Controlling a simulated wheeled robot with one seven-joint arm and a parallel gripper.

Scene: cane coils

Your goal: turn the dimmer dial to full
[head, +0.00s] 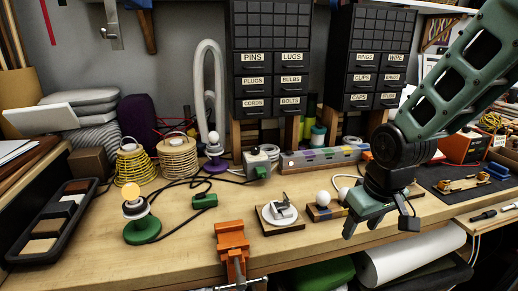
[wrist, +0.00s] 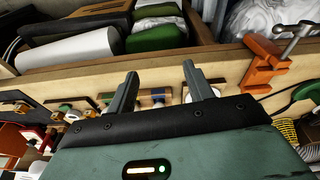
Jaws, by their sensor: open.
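A round white dial-like fitting (head: 281,213) with a raised grip across its top sits on a dark square base near the bench's front edge. I cannot tell for certain which one is the dimmer. A lamp with a glowing yellow bulb (head: 133,194) stands on a green base at the left. My gripper (head: 379,224) is open and empty, right of the white fitting and apart from it. Its two fingers (wrist: 160,92) also show in the wrist view.
An orange vise (head: 232,240) is clamped at the bench front. A small white bulb on a wooden block (head: 325,212) lies between the fitting and my gripper. Coils of cane (head: 178,157), cables and a green inline piece (head: 204,201) lie behind and left. Drawer cabinets (head: 272,70) stand at the back.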

